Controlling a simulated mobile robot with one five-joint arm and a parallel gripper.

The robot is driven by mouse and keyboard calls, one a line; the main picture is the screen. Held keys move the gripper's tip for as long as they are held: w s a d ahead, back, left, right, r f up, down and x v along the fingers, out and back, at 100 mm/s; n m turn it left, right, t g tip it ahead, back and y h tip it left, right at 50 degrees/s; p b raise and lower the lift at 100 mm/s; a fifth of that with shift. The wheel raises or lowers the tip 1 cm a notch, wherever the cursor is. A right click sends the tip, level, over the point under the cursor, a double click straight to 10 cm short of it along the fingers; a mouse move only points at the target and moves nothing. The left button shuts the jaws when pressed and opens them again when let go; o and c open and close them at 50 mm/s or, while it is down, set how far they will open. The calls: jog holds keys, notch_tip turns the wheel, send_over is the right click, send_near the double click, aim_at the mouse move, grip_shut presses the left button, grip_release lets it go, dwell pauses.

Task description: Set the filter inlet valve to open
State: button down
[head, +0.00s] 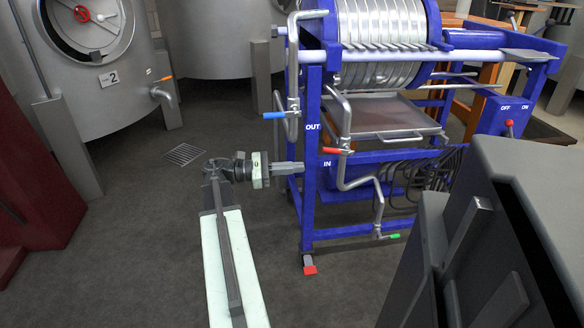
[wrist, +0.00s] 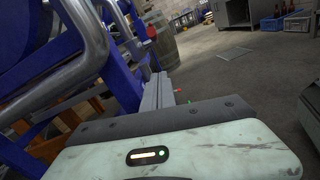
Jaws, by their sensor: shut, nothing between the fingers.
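The filter inlet valve has a red lever (head: 337,151) on the bent steel pipe beside the "IN" label. The lever sticks out to the left, across the upright pipe. My gripper (head: 301,166) is shut and empty, level and pointing right, just left of the "IN" label and a little below and left of the red lever's tip. It appears apart from the lever. In the wrist view my closed fingers (wrist: 158,92) point away, past the blue frame; the red lever is not clearly identifiable there.
A blue lever (head: 273,115) sits on the "OUT" pipe, up and left. The blue filter frame (head: 312,190) stands close to my gripper; a green-handled valve (head: 394,236) is low down. Tank 2 (head: 90,95) stands at the left. Floor left of the frame is clear.

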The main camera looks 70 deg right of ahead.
jog(key=s+d+r+p, duration=0.1)
jog(key=s+r+p, duration=0.3)
jog(key=s, duration=0.2)
jog(key=shift+s+d, duration=0.25)
jog(key=shift+d, duration=0.15)
jog(key=shift+f, duration=0.1)
